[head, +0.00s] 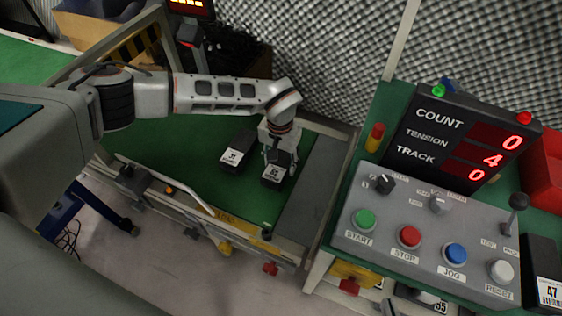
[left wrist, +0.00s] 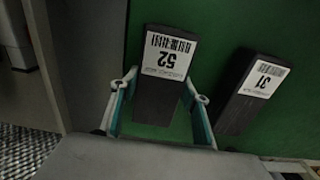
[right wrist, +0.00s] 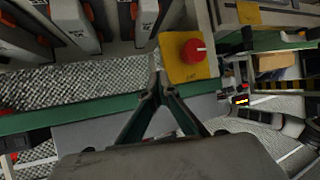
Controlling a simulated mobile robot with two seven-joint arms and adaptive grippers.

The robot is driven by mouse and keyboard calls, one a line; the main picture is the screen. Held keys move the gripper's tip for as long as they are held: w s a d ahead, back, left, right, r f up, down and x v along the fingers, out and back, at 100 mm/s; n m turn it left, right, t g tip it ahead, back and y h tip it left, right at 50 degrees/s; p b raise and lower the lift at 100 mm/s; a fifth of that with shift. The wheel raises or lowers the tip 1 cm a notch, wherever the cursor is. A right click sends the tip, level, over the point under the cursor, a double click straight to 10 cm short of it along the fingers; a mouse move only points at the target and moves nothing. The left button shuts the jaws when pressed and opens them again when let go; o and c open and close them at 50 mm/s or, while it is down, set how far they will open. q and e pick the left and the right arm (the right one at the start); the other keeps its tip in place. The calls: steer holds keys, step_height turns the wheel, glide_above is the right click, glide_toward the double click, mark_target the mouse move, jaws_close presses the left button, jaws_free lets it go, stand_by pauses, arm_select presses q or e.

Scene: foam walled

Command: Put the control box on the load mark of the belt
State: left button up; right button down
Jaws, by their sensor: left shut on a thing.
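The green belt (head: 160,160) runs across the left half of the head view. My left gripper (head: 279,160) reaches down over its right end. It is shut on a dark box labelled 52 (head: 272,175); in the left wrist view one finger is on each side of this box (left wrist: 166,95). I cannot tell whether the box touches the belt. A second dark box, labelled 31 (head: 236,154), lies on the belt just left of it. A yellow LOAD label (head: 228,218) shows on the front rail. My right gripper (right wrist: 158,90) is shut and empty, near a yellow plate with a red button.
A grey console (head: 425,235) with coloured buttons and a dark counter display (head: 460,140) stand to the right. A box labelled 47 (head: 546,280) lies at the right edge. The belt left of box 31 is clear. A grey plate (head: 312,185) borders the belt's right end.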

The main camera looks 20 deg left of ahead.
mark_target(281, 161)
arm_select(q)
steer(key=o, duration=1.3)
steer(key=shift+o, duration=0.2)
arm_select(e)
steer(key=shift+f, duration=0.15)
steer(key=shift+s+d, duration=0.1)
arm_select(q)
steer(key=r, duration=0.1)
steer(key=r+p, duration=0.1)
steer(key=r, duration=0.3)
steer(key=shift+w+r+p, duration=0.25)
steer(key=shift+p, duration=0.05)
step_height(281, 161, up, 7)
steer(key=p, duration=0.1)
steer(key=shift+s+f+p, duration=0.15)
steer(key=shift+s+p, duration=0.1)
steer(key=shift+p, duration=0.15)
arm_select(e)
steer(key=shift+n+g+h, duration=0.5)
steer(key=d+f, duration=0.1)
steer(key=s+d+f, duration=0.1)
steer(key=d, duration=0.1)
steer(key=shift+s+d+f, duration=0.1)
steer(key=shift+s+d, duration=0.1)
steer(key=shift+a, duration=0.1)
